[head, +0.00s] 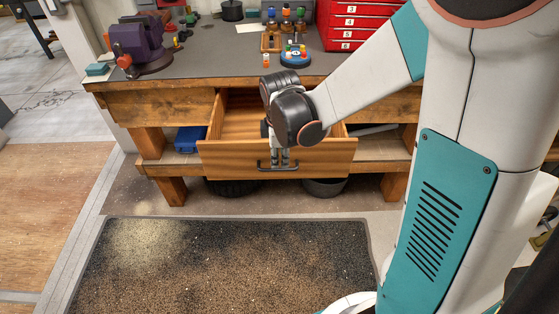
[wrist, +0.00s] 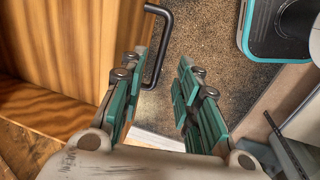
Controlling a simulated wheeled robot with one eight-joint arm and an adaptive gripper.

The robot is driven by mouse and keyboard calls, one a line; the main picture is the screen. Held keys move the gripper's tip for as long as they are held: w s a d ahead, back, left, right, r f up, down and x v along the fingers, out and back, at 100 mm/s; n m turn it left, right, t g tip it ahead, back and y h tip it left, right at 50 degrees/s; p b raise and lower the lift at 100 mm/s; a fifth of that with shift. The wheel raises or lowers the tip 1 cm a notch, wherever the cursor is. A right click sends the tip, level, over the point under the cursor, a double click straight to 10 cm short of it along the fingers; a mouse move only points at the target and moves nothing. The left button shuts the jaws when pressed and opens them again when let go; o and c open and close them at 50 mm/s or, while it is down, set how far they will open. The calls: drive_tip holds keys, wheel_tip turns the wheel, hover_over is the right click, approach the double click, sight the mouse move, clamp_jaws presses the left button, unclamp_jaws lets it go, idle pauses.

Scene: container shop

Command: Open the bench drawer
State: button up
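The wooden bench drawer (head: 225,160) stands pulled out from the bench, and its empty inside shows. Its dark bar handle (head: 262,167) is on the front face. My gripper (head: 280,158) points down at the drawer front, close to the handle. In the wrist view my gripper (wrist: 162,62) is open, its two teal-padded fingers apart. The handle (wrist: 165,45) shows beside the left fingertip, toward the gap between the fingers. I cannot tell whether a finger touches it. The drawer's wood (wrist: 60,45) fills the left of the wrist view.
The workbench (head: 215,65) holds a purple vise (head: 140,42), a red drawer cabinet (head: 350,25) and small items. A blue box (head: 188,139) and dark containers (head: 325,187) sit below. A speckled mat (head: 220,265) lies on the clear floor in front.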

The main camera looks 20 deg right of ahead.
wheel_tip(320, 180, up, 6)
drive_tip(key=s, duration=0.1)
drive_tip(key=shift+a, duration=0.2)
idle(0.4)
drive_tip(key=s+r+m+t, duration=0.2)
drive_tip(key=s+r+m, duration=0.2)
drive_tip(key=s+m, duration=0.3)
drive_tip(key=s+r+m+t, duration=0.3)
drive_tip(key=s+r+m, duration=0.2)
drive_tip(key=s+m, duration=0.2)
drive_tip(key=shift+s+d+m+y, duration=0.3)
drive_tip(key=shift+s+d, duration=0.1)
drive_tip(key=shift+s, duration=0.5)
